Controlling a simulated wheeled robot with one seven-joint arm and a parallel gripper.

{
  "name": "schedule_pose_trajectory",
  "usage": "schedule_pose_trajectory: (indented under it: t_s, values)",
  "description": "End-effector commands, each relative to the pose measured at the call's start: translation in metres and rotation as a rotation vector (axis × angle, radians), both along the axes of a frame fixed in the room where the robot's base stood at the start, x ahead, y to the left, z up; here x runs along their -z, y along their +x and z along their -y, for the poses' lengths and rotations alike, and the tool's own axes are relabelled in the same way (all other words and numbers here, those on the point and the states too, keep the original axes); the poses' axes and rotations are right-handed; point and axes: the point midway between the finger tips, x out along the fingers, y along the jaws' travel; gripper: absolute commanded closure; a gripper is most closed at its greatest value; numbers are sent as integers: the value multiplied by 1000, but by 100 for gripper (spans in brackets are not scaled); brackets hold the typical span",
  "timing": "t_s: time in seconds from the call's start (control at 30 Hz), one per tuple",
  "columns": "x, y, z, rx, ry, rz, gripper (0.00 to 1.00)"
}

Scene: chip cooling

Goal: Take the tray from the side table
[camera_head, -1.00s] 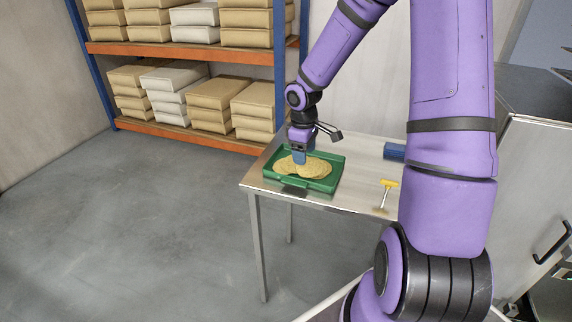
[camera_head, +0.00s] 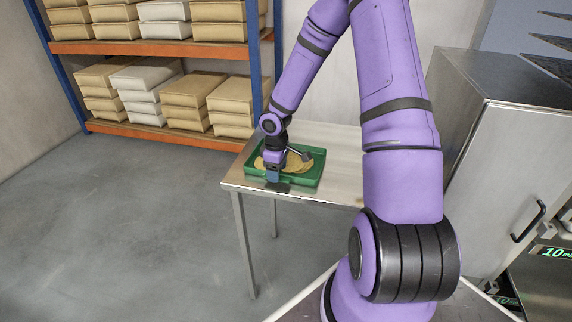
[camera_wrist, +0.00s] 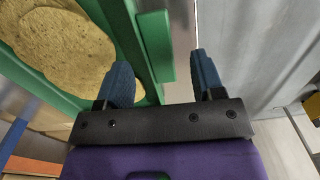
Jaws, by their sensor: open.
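The green tray (camera_head: 318,168) lies flat on the metal side table, near its left end, with flat yellow-brown chips (camera_head: 298,162) in it. My gripper (camera_head: 272,178) points down at the tray's near edge and partly hides it. In the wrist view the gripper (camera_wrist: 163,75) is open. One blue finger is over the tray's inside, and the other is outside its rim. The tray's green wall (camera_wrist: 150,35), with a protruding block, shows ahead between the fingers. The chips (camera_wrist: 60,40) fill the upper left there. I cannot tell whether the fingers touch the tray.
The side table's bare top (camera_head: 340,150) extends right, behind my arm. A shelf rack (camera_head: 190,142) with stacked boxes stands behind at left. A metal cabinet (camera_head: 490,150) with a dark handle is at right. The floor at left is clear.

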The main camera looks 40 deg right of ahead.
Motion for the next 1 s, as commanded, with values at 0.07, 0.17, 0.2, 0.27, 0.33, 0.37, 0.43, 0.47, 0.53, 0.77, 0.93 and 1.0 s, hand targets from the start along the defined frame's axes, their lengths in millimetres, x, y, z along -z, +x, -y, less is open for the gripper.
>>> schedule_pose_trajectory:
  t_s: [0.07, 0.17, 0.2, 0.27, 0.33, 0.37, 0.43, 0.47, 0.53, 0.77, 0.93, 1.0]
  values:
    - [12, 1, 0, -2, 2, -2, 38]
    - [24, 1, 0, -1, 1, -2, 38]
    - [27, 1, 0, -2, 1, -1, 38]
    - [30, 1, 0, -2, 1, 1, 38]
    - [32, 1, 0, -1, 1, 1, 38]
    - [32, 1, 0, 0, 1, 1, 38]
    - [32, 1, 0, 0, 1, 1, 38]
    - [32, 1, 1, 0, 1, 1, 38]
    - [32, 1, 1, 0, 1, 1, 41]
    - [32, 1, 1, 0, 1, 1, 93]
    - [31, 1, 1, -1, 0, 1, 100]
    - [31, 1, 1, -1, 0, 1, 100]
